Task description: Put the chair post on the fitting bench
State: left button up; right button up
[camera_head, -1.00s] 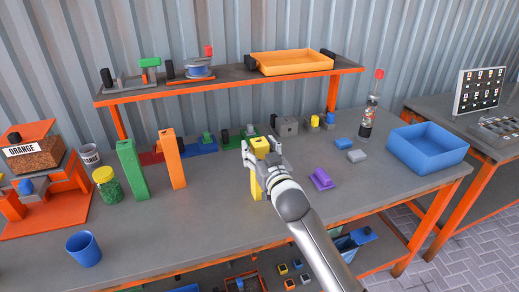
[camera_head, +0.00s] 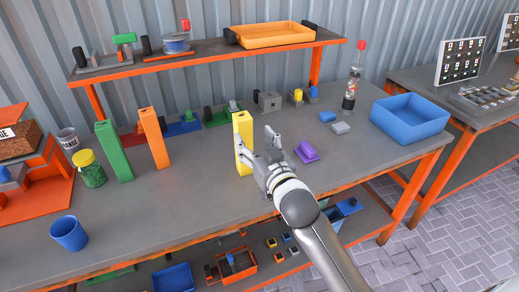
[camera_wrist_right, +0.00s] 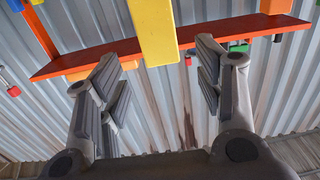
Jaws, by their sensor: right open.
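A yellow post (camera_head: 243,142) stands upright on the grey bench (camera_head: 200,205). An orange post (camera_head: 154,138) and a green post (camera_head: 113,152) stand to its left; I cannot tell which one is the chair post. My right gripper (camera_head: 259,143) is open and empty, just right of and in front of the yellow post. In the right wrist view the yellow post (camera_wrist_right: 153,28) shows beyond the spread fingers (camera_wrist_right: 157,65), with nothing between them. My left gripper is not in view.
A purple block (camera_head: 306,152) lies close to the right of my right gripper. A blue bin (camera_head: 409,118) stands at the bench's right end. A raised shelf (camera_head: 205,57) runs behind. A jar (camera_head: 90,169) and a blue cup (camera_head: 69,234) stand at left. The front middle is clear.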

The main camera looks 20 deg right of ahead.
jog(key=shift+s, duration=1.35)
